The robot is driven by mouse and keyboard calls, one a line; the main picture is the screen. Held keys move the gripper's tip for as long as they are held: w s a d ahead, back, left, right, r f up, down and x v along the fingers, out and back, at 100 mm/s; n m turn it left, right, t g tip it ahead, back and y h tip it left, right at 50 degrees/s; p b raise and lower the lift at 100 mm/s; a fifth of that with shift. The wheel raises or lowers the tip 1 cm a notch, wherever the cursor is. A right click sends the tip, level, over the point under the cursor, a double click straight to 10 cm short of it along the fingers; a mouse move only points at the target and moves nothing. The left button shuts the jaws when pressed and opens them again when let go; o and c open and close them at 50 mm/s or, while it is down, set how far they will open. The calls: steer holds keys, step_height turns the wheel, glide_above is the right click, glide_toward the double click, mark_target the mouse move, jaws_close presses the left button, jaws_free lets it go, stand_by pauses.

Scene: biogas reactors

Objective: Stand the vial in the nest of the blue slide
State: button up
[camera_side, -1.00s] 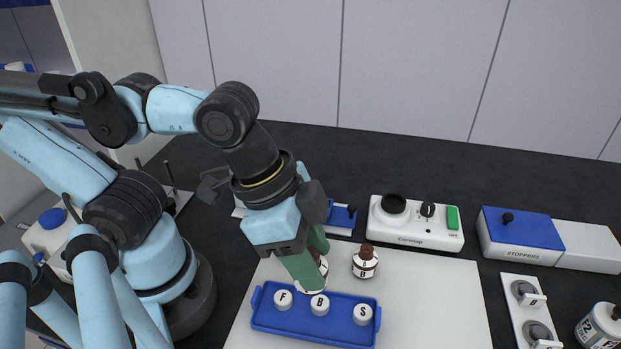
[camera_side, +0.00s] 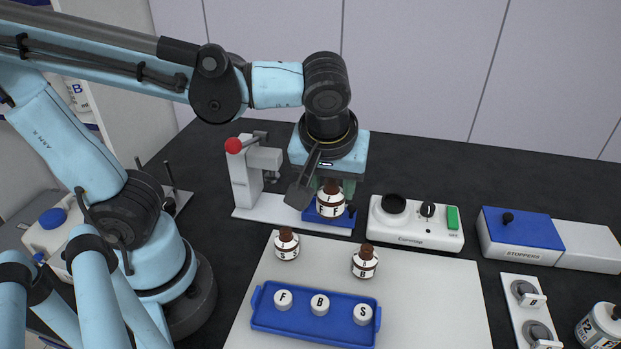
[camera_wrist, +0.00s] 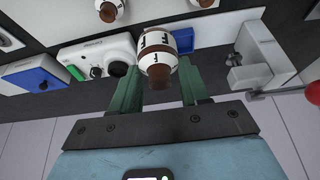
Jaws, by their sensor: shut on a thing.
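My gripper (camera_side: 331,196) has green fingers and is shut on a brown vial (camera_side: 330,206) with a white label marked F. The vial is upright, over the blue slide (camera_side: 336,222) at the foot of a white press (camera_side: 246,178). Its base overlaps the slide in the side view, so I cannot tell whether it touches, and the nest is hidden. In the wrist view the vial (camera_wrist: 158,42) sits between both fingers (camera_wrist: 159,70), and part of the blue slide (camera_wrist: 183,40) shows beside it.
The press has a red-knobbed lever (camera_side: 233,146) close to my wrist. A white crimping or capping device (camera_side: 415,225) stands right of the slide. Vials S (camera_side: 287,246) and B (camera_side: 365,263) stand on the white mat (camera_side: 440,310), behind a blue tray (camera_side: 262,318) of caps.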

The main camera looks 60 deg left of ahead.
steer(key=shift+w+a+f, duration=0.8)
steer(key=shift+a+f, duration=1)
steer(key=shift+f, duration=0.05)
steer(key=shift+w+a+f, duration=0.8)
steer(key=shift+a+f, duration=0.95)
steer(key=shift+f, duration=0.05)
steer(key=shift+w+a+f, duration=0.8)
steer(key=shift+a+f, duration=1)
steer(key=shift+f, duration=0.05)
steer(key=shift+f, duration=0.15)
steer(key=o, duration=1.1)
